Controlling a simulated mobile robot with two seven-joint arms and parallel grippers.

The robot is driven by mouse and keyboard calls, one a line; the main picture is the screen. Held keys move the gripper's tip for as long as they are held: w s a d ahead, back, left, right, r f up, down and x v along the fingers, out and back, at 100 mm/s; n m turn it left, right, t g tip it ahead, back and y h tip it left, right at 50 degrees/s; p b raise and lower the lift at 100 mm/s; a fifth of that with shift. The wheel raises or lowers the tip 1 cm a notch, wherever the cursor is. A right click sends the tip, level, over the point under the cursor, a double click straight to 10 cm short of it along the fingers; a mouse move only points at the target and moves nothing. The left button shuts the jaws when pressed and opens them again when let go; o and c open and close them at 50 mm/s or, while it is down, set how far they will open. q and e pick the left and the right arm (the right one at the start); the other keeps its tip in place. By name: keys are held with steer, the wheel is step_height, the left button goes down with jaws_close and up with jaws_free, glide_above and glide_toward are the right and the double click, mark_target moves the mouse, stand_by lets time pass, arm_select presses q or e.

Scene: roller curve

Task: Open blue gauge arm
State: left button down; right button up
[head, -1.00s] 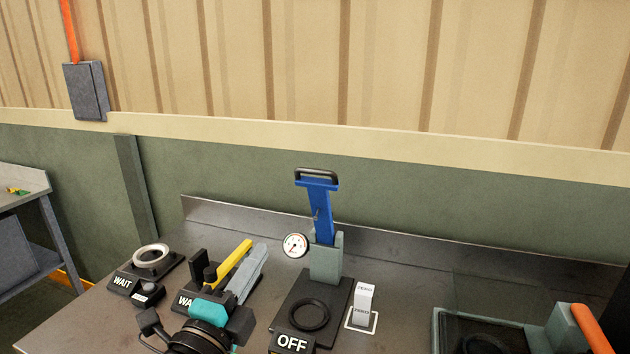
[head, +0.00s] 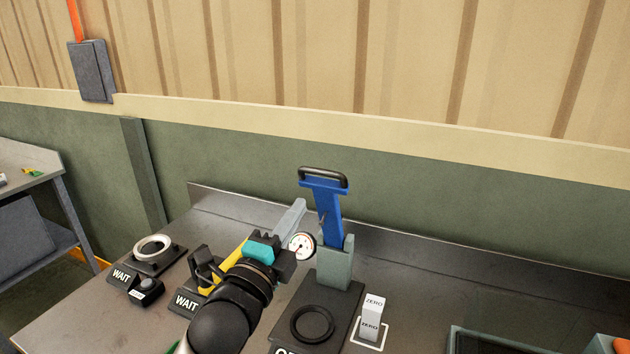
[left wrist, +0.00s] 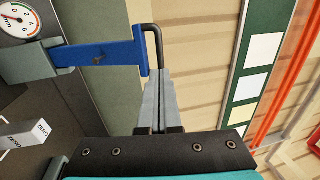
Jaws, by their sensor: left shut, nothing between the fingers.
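The blue gauge arm (head: 327,208) stands raised, almost upright, from a grey-green bracket (head: 334,265). A black bar handle (head: 323,176) tops it. A round white gauge (head: 301,245) sits beside its foot. The left wrist view shows the blue arm (left wrist: 95,58) lying across the left side, with its handle (left wrist: 155,55). My left gripper (head: 298,207) is shut and empty, just left of the blue arm. In the left wrist view the shut fingertips (left wrist: 158,74) appear close to the handle; I cannot tell whether they touch it. My right gripper is out of view.
A ring fixture (head: 153,246) with a WAIT label and a yellow lever (head: 225,266) stand left on the metal bench. A black base with a ring (head: 312,324) and a ZERO switch (head: 371,318) lie in front of the bracket. A framed fixture stands at lower right.

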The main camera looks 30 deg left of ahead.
mark_target(321, 172)
arm_select(q)
steer(key=w, duration=0.2)
steer(key=w+r, duration=0.1)
steer(key=w, duration=0.1)
steer(key=w+p, duration=0.1)
steer(key=w, duration=0.2)
steer(key=shift+a+r, duration=0.2)
steer(key=shift+r, duration=0.05)
steer(key=shift+w, duration=0.6)
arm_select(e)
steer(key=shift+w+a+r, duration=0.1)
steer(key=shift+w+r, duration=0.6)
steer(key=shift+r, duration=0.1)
arm_select(q)
steer(key=shift+w+r+p, duration=0.3)
steer(key=shift+p, duration=0.1)
steer(key=w, duration=0.1)
steer(key=w+r+p, duration=0.1)
steer(key=shift+w+a+r, duration=0.15)
steer(key=shift+w+r, duration=0.05)
steer(key=shift+w, duration=0.45)
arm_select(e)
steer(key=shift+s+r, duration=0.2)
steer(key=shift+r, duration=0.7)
arm_select(q)
steer(key=shift+s, duration=0.1)
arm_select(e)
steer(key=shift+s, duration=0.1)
